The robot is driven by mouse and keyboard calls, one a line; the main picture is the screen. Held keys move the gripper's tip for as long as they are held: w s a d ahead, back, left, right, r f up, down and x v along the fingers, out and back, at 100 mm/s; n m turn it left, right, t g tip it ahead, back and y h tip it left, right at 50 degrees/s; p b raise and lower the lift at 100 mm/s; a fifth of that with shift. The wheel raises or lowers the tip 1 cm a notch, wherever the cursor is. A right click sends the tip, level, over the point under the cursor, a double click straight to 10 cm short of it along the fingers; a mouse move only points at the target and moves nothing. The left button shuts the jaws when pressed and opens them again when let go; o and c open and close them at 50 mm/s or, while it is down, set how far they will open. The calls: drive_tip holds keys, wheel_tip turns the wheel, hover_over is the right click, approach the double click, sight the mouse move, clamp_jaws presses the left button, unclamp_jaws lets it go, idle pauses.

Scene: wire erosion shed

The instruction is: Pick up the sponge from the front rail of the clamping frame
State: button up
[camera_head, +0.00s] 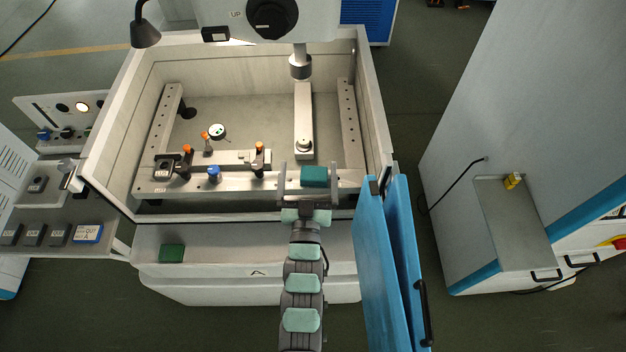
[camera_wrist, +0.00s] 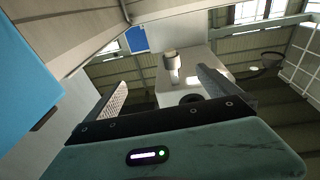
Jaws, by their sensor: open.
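The sponge (camera_head: 314,176), a dark teal block, lies on the front rail (camera_head: 225,182) of the clamping frame, towards the rail's right end, in the head view. My gripper (camera_head: 308,168) is open, its two fingers spread to the left and right of the sponge in that picture. I cannot tell their height against it, and no grip on it shows. In the wrist view, my open gripper (camera_wrist: 163,93) shows two fingers with nothing between them but the background. The sponge cannot be seen in that view.
A steel arm (camera_head: 304,115) under the machine head (camera_head: 265,18) reaches down behind the sponge. Clamps with orange knobs (camera_head: 259,147) and a blue knob (camera_head: 214,174) stand left. A blue door (camera_head: 378,270) stands open at right. A green block (camera_head: 172,253) lies on the front ledge.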

sight(314, 175)
wheel_tip(314, 175, down, 14)
drive_tip(key=g+b, duration=0.3)
drive_tip(key=g, duration=0.3)
drive_tip(key=shift+m, duration=0.3)
drive_tip(key=shift+d+r+p+x, duration=0.15)
drive_tip(key=shift+p+x, duration=0.3)
drive_tip(key=shift+x, duration=1.3)
drive_tip(key=shift+d+r+p+x, duration=0.15)
drive_tip(key=shift+p+x, duration=0.25)
drive_tip(key=shift+x, duration=1.3)
drive_tip(key=shift+p+x, duration=0.6)
drive_tip(key=shift+x, duration=1.65)
drive_tip(key=shift+d+r, duration=0.1)
drive_tip(key=shift+r, duration=0.05)
drive_tip(key=c, duration=1.3)
